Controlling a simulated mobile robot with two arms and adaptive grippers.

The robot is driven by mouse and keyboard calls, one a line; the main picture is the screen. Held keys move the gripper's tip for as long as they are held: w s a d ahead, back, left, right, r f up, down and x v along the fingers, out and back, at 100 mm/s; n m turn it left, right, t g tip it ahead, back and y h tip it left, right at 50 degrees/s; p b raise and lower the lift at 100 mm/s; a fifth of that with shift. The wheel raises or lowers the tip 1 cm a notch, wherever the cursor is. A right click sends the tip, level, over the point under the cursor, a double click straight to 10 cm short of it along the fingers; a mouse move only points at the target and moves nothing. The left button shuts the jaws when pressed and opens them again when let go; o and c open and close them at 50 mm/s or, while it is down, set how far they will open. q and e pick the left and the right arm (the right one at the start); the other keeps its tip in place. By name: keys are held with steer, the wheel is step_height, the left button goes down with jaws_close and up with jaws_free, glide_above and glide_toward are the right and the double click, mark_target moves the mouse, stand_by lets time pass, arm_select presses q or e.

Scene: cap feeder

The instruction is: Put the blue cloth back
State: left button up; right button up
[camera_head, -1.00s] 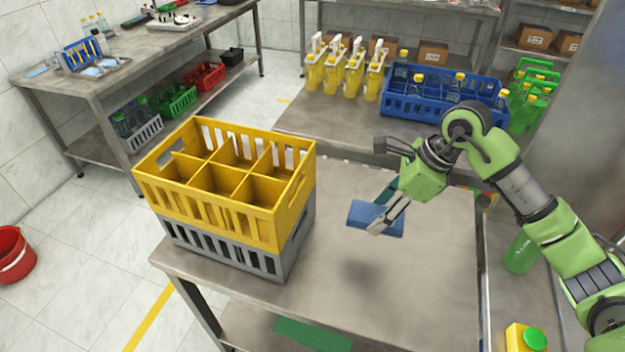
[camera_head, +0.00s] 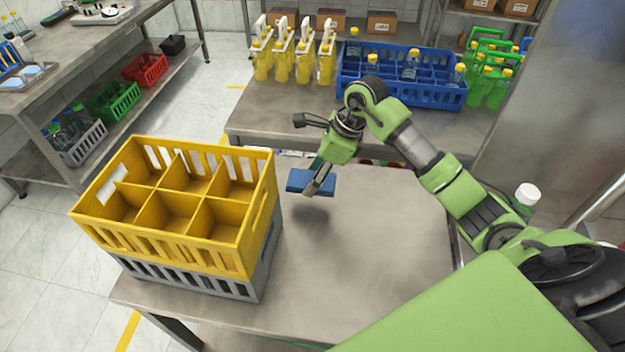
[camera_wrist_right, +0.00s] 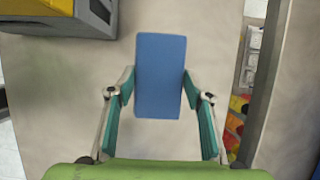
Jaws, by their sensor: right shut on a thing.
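The blue cloth (camera_head: 310,181) is a folded rectangular block held above the steel table (camera_head: 350,240). My right gripper (camera_head: 318,186) is shut on it, coming in from the right in the head view. In the right wrist view the cloth (camera_wrist_right: 160,75) sits upright between the two fingers of the right gripper (camera_wrist_right: 160,90), over the bare table top. A shadow lies on the table below it in the head view. My left gripper is not in view.
A yellow divided crate (camera_head: 190,240) is stacked on a grey crate (camera_head: 200,282) at the table's left. The table's middle and right are clear.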

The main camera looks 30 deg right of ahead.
steer(key=shift+w+d+f, duration=0.2)
steer(key=shift+w+f, duration=0.25)
steer(key=shift+f, duration=0.05)
steer(key=shift+w+d+f, duration=0.15)
steer(key=shift+w+f, duration=0.25)
steer(key=shift+f, duration=0.05)
steer(key=shift+w+d+f, duration=0.15)
steer(key=shift+w+f, duration=0.15)
steer(key=shift+f, duration=0.15)
step_height(320, 180, down, 3)
steer(key=shift+w+p, duration=0.1)
steer(key=shift+p, duration=0.8)
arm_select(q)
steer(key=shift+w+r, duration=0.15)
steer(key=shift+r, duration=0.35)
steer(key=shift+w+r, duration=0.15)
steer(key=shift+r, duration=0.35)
arm_select(e)
steer(key=shift+f, duration=0.15)
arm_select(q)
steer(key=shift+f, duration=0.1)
arm_select(e)
steer(key=shift+f, duration=0.1)
steer(key=o, duration=0.7)
steer(key=shift+f, duration=0.1)
steer(key=o, duration=0.4)
